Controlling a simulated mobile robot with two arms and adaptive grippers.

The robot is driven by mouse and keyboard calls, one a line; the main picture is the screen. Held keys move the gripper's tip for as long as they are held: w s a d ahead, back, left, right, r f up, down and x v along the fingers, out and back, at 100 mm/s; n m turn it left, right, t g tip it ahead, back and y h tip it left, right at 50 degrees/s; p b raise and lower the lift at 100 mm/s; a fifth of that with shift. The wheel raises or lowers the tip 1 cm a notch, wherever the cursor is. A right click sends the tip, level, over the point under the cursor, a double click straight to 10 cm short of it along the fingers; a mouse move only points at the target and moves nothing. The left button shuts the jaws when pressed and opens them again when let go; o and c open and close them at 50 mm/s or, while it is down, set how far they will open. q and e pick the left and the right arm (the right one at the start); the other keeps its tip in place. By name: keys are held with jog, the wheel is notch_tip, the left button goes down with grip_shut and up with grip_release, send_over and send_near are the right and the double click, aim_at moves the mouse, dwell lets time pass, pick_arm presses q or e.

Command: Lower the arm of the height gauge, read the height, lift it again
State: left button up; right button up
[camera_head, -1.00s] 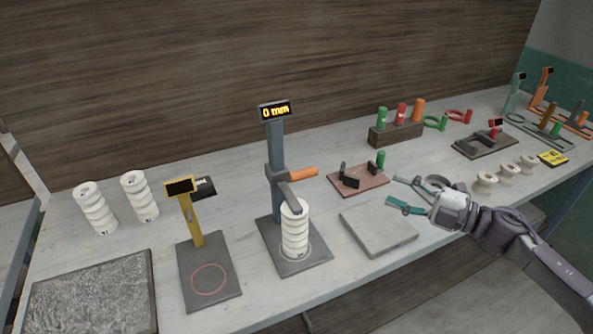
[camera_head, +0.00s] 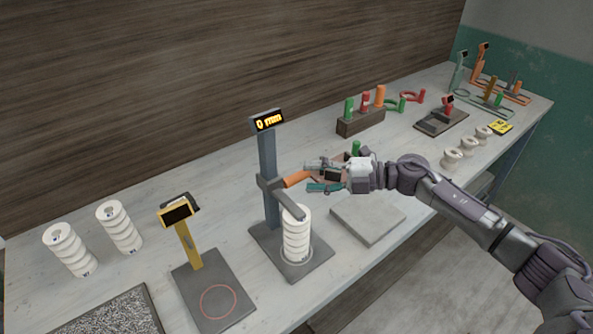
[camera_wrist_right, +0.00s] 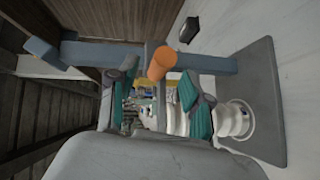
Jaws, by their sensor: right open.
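The height gauge (camera_head: 268,165) stands on a dark base plate, with a blue-grey column and a display (camera_head: 268,121) reading 0 mm. Its arm (camera_head: 288,202) reaches out over a white ribbed stack (camera_head: 296,238) standing on the base. An orange handle (camera_head: 297,179) sticks out to the right of the arm's slider. My right gripper (camera_head: 308,178) is open at the handle's end, with its fingers pointing left. In the right wrist view the orange handle (camera_wrist_right: 161,63) shows between the two teal-padded fingers (camera_wrist_right: 158,98). I cannot tell whether they touch it. My left gripper is not in view.
A yellow stand (camera_head: 190,243) with a dark plate is to the left, with two white ribbed stacks (camera_head: 119,228) behind it. A grey slab (camera_head: 367,219) lies right of the gauge, below my right arm. A rack of coloured cylinders (camera_head: 361,122) stands behind.

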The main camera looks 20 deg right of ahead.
aim_at(305, 177)
jog(key=x, duration=0.2)
jog(key=shift+w+a+p, duration=0.15)
jog(key=shift+a+p, duration=0.15)
jog(key=shift+w+a+f, duration=0.1)
jog(key=shift+w+a, duration=0.15)
jog(key=shift+a, duration=0.4)
jog(key=shift+c, duration=0.3)
jog(key=c, duration=0.8)
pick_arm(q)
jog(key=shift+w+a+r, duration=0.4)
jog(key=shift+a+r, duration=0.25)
pick_arm(e)
grip_shut()
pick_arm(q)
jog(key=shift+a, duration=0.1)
